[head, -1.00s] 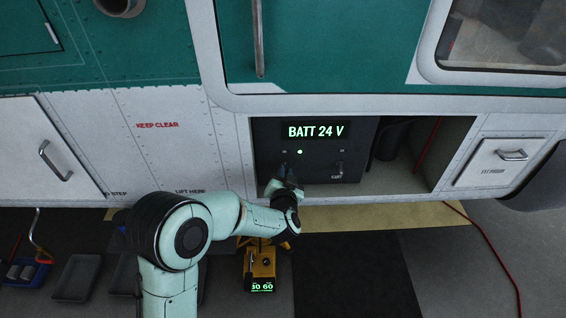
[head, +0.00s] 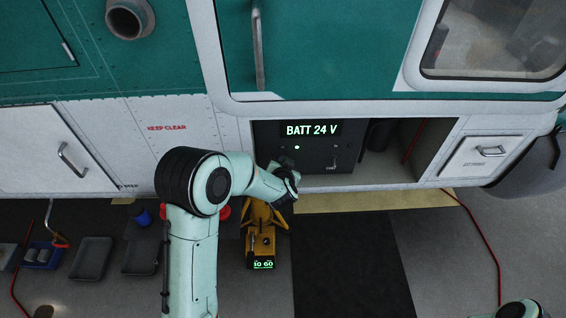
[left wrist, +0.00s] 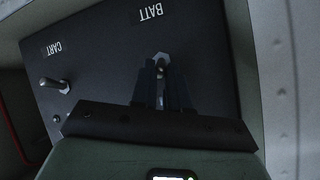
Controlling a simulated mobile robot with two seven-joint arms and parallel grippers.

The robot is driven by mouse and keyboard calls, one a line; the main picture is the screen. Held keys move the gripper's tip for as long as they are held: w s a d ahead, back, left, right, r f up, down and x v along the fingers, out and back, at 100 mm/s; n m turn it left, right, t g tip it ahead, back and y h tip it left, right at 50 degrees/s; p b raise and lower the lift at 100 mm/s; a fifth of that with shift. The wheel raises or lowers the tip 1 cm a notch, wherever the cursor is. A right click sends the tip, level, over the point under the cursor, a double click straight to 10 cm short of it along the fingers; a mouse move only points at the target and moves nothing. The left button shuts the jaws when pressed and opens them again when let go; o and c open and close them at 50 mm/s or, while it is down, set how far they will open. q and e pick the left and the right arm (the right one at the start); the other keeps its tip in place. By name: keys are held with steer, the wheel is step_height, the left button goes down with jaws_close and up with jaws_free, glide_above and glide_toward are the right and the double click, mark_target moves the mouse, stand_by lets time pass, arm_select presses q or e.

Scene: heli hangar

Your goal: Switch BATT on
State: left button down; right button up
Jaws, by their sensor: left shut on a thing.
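The dark panel (head: 345,150) sits in an open bay low on the aircraft's side. Its display (head: 312,130) reads "BATT 24 V" in green, and a green lamp (head: 297,147) glows below it. In the left wrist view, the BATT switch (left wrist: 161,60) is a small metal toggle under the BATT label. My left gripper (left wrist: 162,84) is shut on its lever, fingers on either side; the lever's base is partly hidden. In the head view my left gripper (head: 287,167) is at the panel's lower left. My right gripper is out of view.
The CART toggle (left wrist: 55,85) stands on the same panel, clear of my fingers. The bay's frame (left wrist: 245,70) is close beside the panel. A yellow unit (head: 261,243) with a lit display stands on the floor below. A red cable (head: 485,240) lies at right.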

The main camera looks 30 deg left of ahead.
arm_select(q)
steer(key=c, duration=1.1)
jaws_free()
steer(key=p+v, duration=0.1)
steer(key=v, duration=1.2)
steer(key=shift+s+d+r, duration=0.1)
steer(key=shift+s, duration=0.05)
